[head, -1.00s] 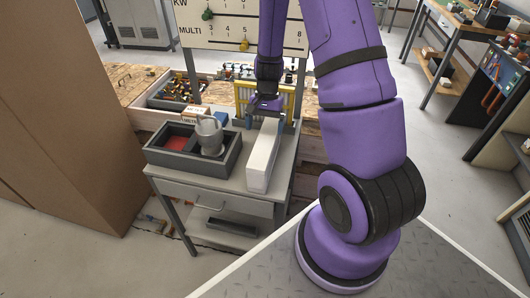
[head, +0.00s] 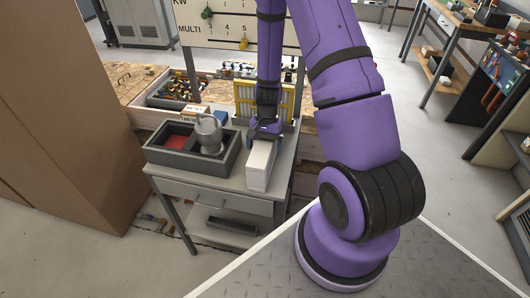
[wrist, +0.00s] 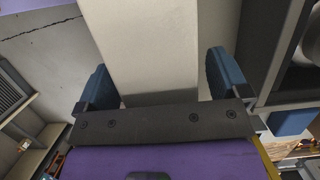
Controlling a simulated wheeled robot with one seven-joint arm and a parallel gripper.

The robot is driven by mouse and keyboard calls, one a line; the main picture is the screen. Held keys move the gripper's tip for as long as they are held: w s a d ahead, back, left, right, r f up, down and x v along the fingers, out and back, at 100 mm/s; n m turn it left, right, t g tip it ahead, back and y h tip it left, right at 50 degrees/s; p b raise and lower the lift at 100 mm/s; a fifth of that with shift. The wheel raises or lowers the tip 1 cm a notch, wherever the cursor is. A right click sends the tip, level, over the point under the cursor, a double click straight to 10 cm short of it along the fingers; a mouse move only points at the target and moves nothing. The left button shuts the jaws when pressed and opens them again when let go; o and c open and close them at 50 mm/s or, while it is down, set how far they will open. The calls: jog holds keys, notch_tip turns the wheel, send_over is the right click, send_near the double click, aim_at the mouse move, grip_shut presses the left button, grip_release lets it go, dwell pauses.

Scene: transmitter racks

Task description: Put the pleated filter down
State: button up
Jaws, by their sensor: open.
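The pleated filter (head: 287,101), a pale pleated panel in a yellow frame, stands upright at the back of the grey cart top, partly hidden by my arm. My gripper (head: 264,131) is in front of it, over the long white box (head: 259,167), and is apart from the filter. In the wrist view its two blue fingers (wrist: 162,82) are spread, one on each side of the white box (wrist: 165,45). Whether they touch the box is not clear. A yellow edge, likely the filter's frame, shows at the lower right of the wrist view.
A dark divided tray (head: 175,160) with a red compartment and a grey mug-like vessel (head: 209,133) sits left of the white box. A small labelled carton (head: 194,114) is behind it. The signboard (head: 235,25) rises behind the cart; cardboard (head: 70,130) stands left.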

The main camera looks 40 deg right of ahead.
jog(key=c, duration=1.2)
jog(key=shift+r, duration=0.15)
